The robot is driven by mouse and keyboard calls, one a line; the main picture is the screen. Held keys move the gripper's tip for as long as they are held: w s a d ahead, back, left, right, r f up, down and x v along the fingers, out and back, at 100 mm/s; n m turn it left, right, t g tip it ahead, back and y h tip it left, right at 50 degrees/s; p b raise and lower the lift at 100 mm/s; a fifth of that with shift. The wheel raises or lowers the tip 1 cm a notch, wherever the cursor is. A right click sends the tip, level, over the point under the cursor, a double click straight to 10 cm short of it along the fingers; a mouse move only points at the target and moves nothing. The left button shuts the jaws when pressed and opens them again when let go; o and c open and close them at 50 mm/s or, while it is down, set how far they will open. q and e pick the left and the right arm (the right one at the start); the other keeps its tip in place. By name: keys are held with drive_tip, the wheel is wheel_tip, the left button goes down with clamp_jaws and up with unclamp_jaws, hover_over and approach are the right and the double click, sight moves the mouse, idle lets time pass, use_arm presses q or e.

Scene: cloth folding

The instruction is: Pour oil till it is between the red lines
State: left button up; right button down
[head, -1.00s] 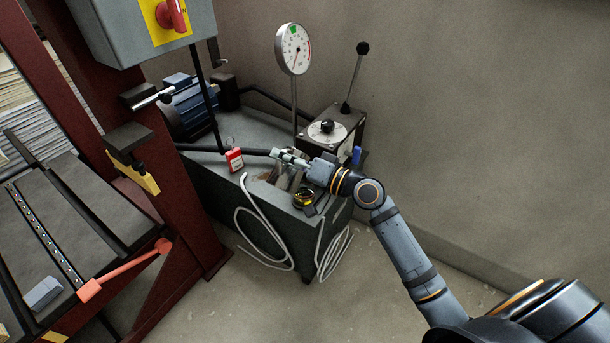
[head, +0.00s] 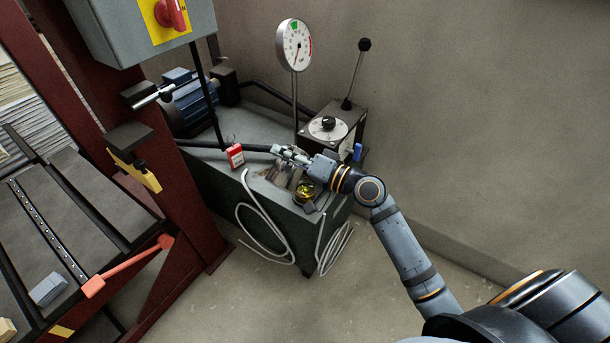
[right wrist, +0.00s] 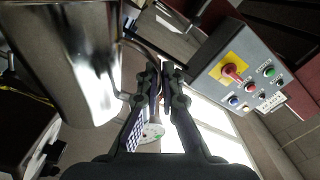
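My right gripper (head: 288,156) reaches over the near end of the machine's grey tank. In the right wrist view its two fingers (right wrist: 162,72) are close together, at what looks like the thin handle of a shiny metal jug (right wrist: 65,65). The jug fills the left of that view; in the head view only a small metallic part (head: 295,178) shows below the gripper. A round dark opening with yellow in it (head: 305,190) lies just beside it on the tank. The oil level and red lines cannot be made out. My left gripper is not in view.
A dial gauge (head: 295,45) on a post and a black-knobbed lever (head: 357,75) stand behind the gripper. A red padlock-like block (head: 236,155) is to its left. Pale hoses (head: 262,225) hang from the tank's front. A control box (right wrist: 240,80) shows in the wrist view.

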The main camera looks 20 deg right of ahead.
drive_tip(key=shift+r, duration=0.15)
use_arm(q)
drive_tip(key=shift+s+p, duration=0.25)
drive_tip(key=shift+p, duration=0.05)
use_arm(e)
drive_tip(key=shift+r, duration=0.1)
use_arm(q)
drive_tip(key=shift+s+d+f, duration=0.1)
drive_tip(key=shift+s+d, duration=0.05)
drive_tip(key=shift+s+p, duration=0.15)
drive_tip(key=shift+p, duration=0.15)
use_arm(e)
drive_tip(key=shift+r+m, duration=0.1)
drive_tip(key=shift+m, duration=0.2)
use_arm(q)
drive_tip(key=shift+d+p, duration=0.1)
drive_tip(key=shift+p, duration=0.25)
use_arm(e)
drive_tip(key=shift+d+r, duration=0.1)
drive_tip(key=shift+r, duration=0.05)
drive_tip(key=shift+m, duration=0.3)
